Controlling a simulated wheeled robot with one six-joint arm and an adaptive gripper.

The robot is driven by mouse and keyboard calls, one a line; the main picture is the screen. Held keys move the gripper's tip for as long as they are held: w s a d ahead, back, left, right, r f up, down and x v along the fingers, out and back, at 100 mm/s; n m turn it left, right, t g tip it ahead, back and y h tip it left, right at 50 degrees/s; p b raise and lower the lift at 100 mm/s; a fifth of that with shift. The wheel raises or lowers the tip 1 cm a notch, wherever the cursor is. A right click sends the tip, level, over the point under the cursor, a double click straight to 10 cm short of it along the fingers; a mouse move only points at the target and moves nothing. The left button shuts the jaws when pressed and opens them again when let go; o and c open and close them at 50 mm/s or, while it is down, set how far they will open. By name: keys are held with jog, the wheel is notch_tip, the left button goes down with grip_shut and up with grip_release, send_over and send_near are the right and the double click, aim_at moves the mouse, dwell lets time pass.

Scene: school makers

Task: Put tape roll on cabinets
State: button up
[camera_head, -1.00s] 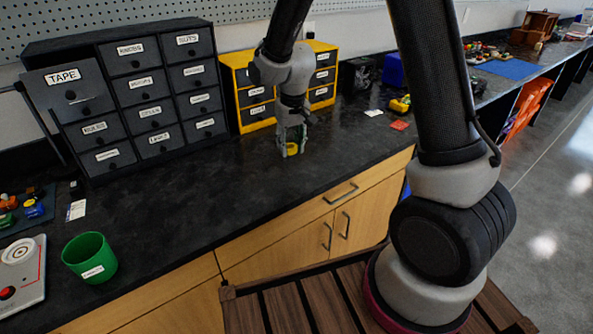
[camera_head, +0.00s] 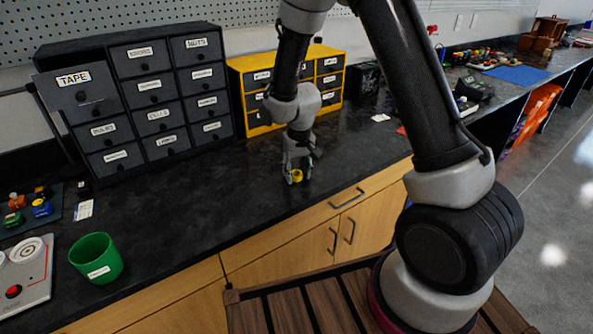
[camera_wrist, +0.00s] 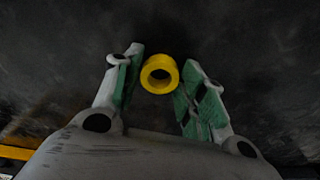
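The yellow tape roll (camera_head: 297,178) shows small at my gripper's fingertips, over the dark counter. In the wrist view the roll (camera_wrist: 147,80) sits between the two fingers near their tips. My gripper (camera_head: 298,181) points down and is open around the roll, with a narrow gap on the left and the right finger very close or touching. I cannot tell whether the roll rests on the counter. A dark drawer cabinet (camera_head: 228,50) stands at the back left, its drawer labelled TAPE (camera_head: 85,95) sticking out. A yellow drawer cabinet (camera_head: 250,62) stands behind my arm.
The black countertop (camera_head: 210,200) is clear between the dark cabinet and its front edge. A green cup (camera_head: 96,260) and a panel with a red button (camera_head: 22,278) stand at the front left. Wooden cupboard doors (camera_head: 280,255) lie below the counter.

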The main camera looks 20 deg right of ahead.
aim_at(298, 176)
jog(key=shift+o, duration=0.8)
jog(key=shift+r, duration=0.2)
notch_tip(298, 176, up, 12)
jog(key=s, duration=0.1)
jog(key=s+d+r+t, duration=0.1)
jog(key=s+d+r, duration=0.85)
jog(key=r, duration=0.35)
jog(key=s+d+r+t, duration=0.1)
jog(key=s+d+r, duration=0.1)
jog(key=s, duration=0.6)
jog(key=s+d+r+m, duration=0.1)
jog(key=s+d, duration=0.3)
jog(key=s, duration=0.4)
jog(key=shift+s+r+t, duration=0.4)
jog(key=shift+r, duration=0.45)
jog(key=shift+c, duration=0.2)
